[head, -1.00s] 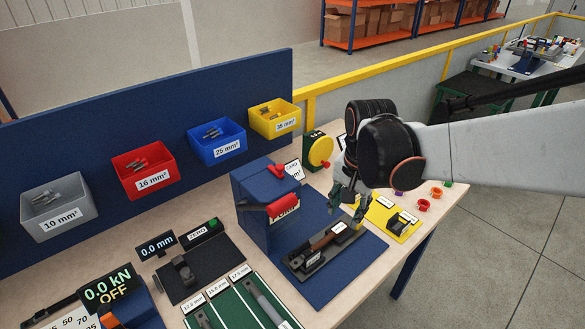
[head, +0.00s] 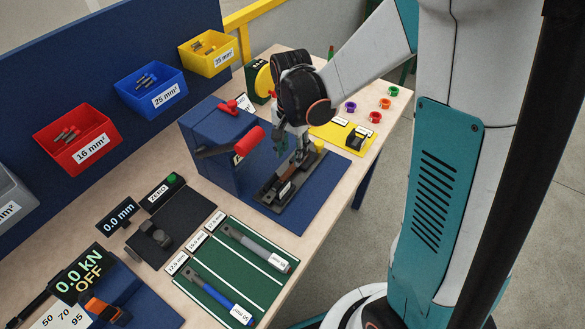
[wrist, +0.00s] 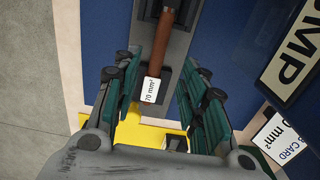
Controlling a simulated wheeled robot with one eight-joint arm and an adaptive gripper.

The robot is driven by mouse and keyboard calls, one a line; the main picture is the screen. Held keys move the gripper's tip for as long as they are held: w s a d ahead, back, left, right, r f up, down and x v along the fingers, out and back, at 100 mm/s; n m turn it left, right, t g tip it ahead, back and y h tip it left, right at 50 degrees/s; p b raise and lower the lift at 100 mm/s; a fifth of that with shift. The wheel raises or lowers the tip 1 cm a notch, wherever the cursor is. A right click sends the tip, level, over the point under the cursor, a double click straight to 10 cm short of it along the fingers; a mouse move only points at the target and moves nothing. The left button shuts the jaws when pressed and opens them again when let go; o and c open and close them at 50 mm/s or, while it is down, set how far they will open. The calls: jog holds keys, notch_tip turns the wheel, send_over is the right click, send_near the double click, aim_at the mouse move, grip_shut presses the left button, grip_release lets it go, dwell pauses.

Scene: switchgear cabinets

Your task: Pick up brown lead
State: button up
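The brown lead (wrist: 171,42) lies in a dark grey holder (head: 263,196) on the blue mat of the pump station. It also shows as a short dark brown piece in the head view (head: 285,187). A white label reading 70 mm² (wrist: 151,91) sits at its near end in the wrist view. My gripper (wrist: 152,83) is open, its green-padded fingers on either side of the labelled end in that view. In the head view my gripper (head: 285,153) points down over the holder and hides part of it. Contact with the lead cannot be told.
A yellow mat (head: 335,134) with small items lies behind right.

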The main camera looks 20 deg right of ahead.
aim_at(288, 173)
jog(key=shift+d+f+b, duration=0.2)
jog(key=shift+f+b, duration=0.7)
jog(key=shift+f, duration=1.85)
jog(key=shift+r, duration=0.1)
jog(key=shift+c, duration=0.3)
grip_shut()
